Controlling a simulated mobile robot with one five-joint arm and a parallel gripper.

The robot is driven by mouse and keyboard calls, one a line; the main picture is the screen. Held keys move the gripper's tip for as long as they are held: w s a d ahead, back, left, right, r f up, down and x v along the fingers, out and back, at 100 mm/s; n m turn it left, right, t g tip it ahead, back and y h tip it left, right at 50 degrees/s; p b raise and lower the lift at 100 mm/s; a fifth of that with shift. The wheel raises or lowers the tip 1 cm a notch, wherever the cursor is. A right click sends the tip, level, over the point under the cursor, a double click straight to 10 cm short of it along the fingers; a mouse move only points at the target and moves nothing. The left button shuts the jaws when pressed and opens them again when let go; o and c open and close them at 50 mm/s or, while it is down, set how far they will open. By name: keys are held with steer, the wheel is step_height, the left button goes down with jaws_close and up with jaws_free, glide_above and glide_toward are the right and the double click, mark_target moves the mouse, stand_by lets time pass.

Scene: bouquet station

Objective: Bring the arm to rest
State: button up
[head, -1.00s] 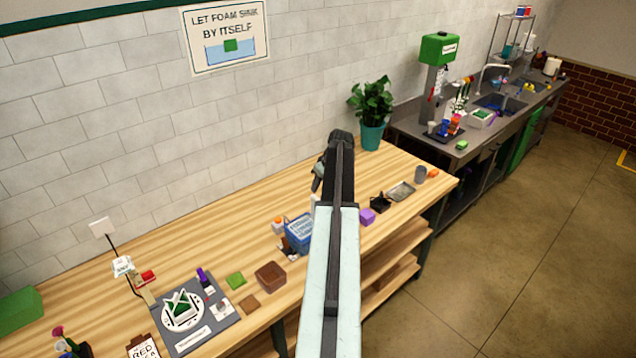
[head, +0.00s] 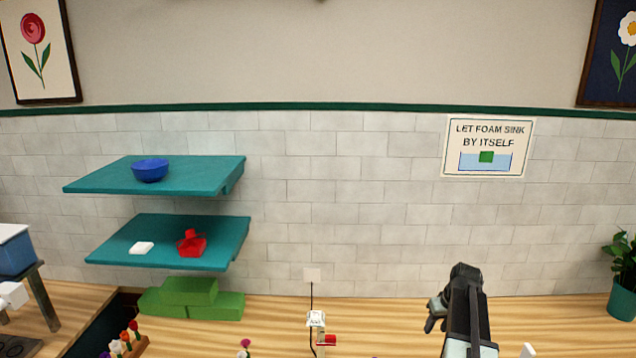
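My arm (head: 468,315) rises from the bottom edge of the head view, right of centre, over the wooden bench and in front of the tiled wall. Its upper end is dark, with a small dark part jutting to the left. The fingertips cannot be made out, so I cannot tell whether my gripper is open or shut. I see nothing clearly held.
The wooden bench (head: 395,312) runs along the wall. Teal shelves hold a blue bowl (head: 150,171), a red item (head: 192,243) and a white block (head: 141,248). Green foam blocks (head: 190,298) lie below. A potted plant (head: 622,290) stands right.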

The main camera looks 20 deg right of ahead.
steer(key=s+a+n+g, duration=0.2)
steer(key=a, duration=3.8)
steer(key=shift+g, duration=0.5)
steer(key=s+f+b, duration=0.1)
steer(key=f+b, duration=1.3)
steer(key=s+f+b, duration=0.1)
steer(key=f+b, duration=0.6)
steer(key=shift+s+a+f, duration=0.3)
steer(key=shift+a+f, duration=0.05)
steer(key=shift+a, duration=0.05)
steer(key=shift+f, duration=0.3)
steer(key=shift+s+r, duration=0.1)
steer(key=shift+r, duration=0.1)
steer(key=shift+c, duration=0.4)
